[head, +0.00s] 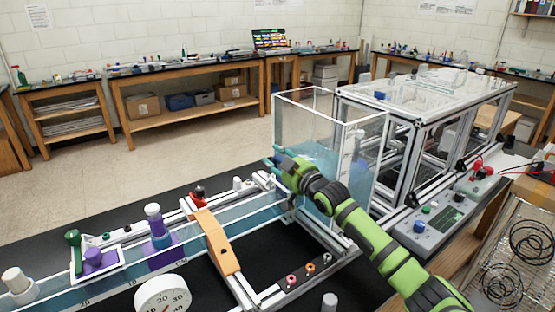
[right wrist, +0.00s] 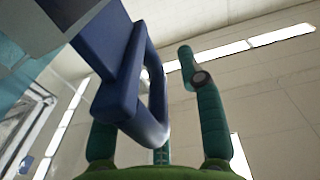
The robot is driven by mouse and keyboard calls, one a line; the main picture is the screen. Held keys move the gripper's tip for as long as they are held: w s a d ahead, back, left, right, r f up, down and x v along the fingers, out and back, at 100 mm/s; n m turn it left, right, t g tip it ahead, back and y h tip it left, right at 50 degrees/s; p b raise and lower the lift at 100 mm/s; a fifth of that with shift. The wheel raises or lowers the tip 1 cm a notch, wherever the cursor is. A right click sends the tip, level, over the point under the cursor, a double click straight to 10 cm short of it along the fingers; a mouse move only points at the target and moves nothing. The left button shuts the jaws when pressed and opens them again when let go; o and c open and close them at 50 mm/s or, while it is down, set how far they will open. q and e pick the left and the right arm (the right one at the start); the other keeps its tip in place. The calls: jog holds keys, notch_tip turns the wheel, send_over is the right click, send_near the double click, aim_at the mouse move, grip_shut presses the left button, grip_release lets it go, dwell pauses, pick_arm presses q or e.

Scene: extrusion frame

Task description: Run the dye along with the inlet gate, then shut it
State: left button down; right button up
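My right gripper (head: 274,162) is at the near left side of the clear water tank (head: 300,110), by the end of the long water channel (head: 190,238). In the right wrist view, a dark blue loop handle (right wrist: 152,125) reaches between its teal fingers. The fingers are apart, with a visible gap between the handle and the right finger (right wrist: 210,115). I take this as the inlet gate's handle; the gate is hidden in the head view. A purple bottle (head: 153,222) stands upright over the channel, probably the dye. My left gripper is not in view.
An orange bar (head: 218,242) crosses the channel. A white dial (head: 162,295) stands in front. A white tray (head: 75,268) with a purple block is at left. A control box (head: 440,222) and framed clear enclosure (head: 430,90) lie right.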

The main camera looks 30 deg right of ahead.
jog(key=shift+s+d+f, duration=0.15)
jog(key=shift+s+d, duration=0.05)
jog(key=shift+s, duration=0.35)
jog(key=s+d, duration=0.1)
jog(key=s, duration=1)
jog(key=shift+w+d, duration=0.1)
dwell(6.2)
